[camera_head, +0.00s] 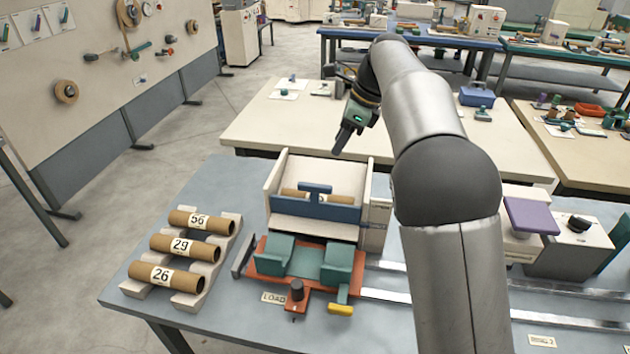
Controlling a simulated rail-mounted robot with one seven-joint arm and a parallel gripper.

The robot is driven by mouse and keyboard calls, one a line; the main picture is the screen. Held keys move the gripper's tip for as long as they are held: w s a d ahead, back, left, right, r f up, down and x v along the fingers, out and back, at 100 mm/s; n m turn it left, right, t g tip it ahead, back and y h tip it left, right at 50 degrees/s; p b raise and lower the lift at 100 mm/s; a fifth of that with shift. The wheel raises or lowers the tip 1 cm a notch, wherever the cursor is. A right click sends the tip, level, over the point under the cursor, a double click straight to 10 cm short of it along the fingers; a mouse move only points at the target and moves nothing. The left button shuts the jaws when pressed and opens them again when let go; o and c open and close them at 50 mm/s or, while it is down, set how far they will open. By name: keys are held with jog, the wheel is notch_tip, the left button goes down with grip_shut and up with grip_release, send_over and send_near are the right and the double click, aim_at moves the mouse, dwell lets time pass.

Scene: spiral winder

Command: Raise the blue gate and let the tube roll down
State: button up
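The blue gate (305,207) stands across the front of a cream box (281,176), with a blue handle (315,188) on its upper edge. It looks lowered. Behind it a brown tube (338,197) lies crosswise in the box, its lower part and middle hidden by the gate and handle. Below the box is a red carriage (262,246) with two green blocks (274,254) and a green bed between them. My gripper (343,142) hangs above the box's back right edge, apart from the gate, pointing down; its finger gap does not show clearly.
A rack (223,231) at the left holds three brown tubes marked 56, 29 and 26. A dark knob (297,290) and a yellow-tipped lever (340,309) stand at the carriage's front. Metal rails (385,296) run right, partly behind my arm. The table's front left is clear.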

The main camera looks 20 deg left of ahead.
aim_at(315, 185)
jog(key=p+x, duration=0.1)
jog(key=x, duration=1.3)
jog(key=shift+a, duration=0.1)
